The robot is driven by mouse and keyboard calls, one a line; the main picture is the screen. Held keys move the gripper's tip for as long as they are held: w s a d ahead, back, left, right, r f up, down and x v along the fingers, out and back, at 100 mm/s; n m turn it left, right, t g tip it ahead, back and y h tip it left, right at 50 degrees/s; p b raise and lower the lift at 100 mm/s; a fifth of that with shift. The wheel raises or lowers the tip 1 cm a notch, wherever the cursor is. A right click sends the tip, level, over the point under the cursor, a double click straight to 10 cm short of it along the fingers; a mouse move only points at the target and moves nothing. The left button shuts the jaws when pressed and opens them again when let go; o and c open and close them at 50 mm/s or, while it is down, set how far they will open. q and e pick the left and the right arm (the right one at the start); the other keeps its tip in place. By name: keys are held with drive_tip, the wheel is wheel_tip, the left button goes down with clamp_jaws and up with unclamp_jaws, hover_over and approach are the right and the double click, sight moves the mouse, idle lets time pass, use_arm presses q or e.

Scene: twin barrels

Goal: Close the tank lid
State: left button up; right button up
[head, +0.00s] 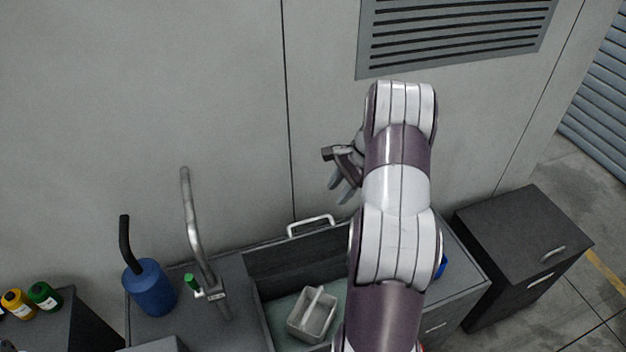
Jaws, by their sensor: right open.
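The tank (262,318) is an open basin set in a dark counter, its lower right part hidden behind my right arm. Its dark lid (285,262) appears to stand raised along the back edge, with a pale bar handle (311,226) at its top. My right gripper (341,191) is open and empty, above and to the right of the handle and apart from it. It is partly hidden by my wrist. My left gripper is not in view.
A grey basket (313,315) sits inside the tank. A metal faucet (191,220) and a blue can (150,288) with a black spout stand left of it. A dark cabinet (520,240) stands at right. The wall (200,100) rises close behind the counter.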

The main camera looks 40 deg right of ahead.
sight(312, 219)
drive_tip(key=shift+m, duration=0.7)
drive_tip(key=x, duration=0.3)
drive_tip(key=w+p+x, duration=0.1)
drive_tip(key=x, duration=0.7)
drive_tip(key=shift+w+a+r, duration=0.15)
drive_tip(key=shift+w+a, duration=0.1)
drive_tip(key=shift+w, duration=0.05)
drive_tip(key=shift+a+f, duration=0.1)
drive_tip(key=shift+f, duration=0.2)
drive_tip(key=shift+w+a+f, duration=0.1)
drive_tip(key=shift+a, duration=0.1)
drive_tip(key=shift+d, duration=0.1)
clamp_jaws()
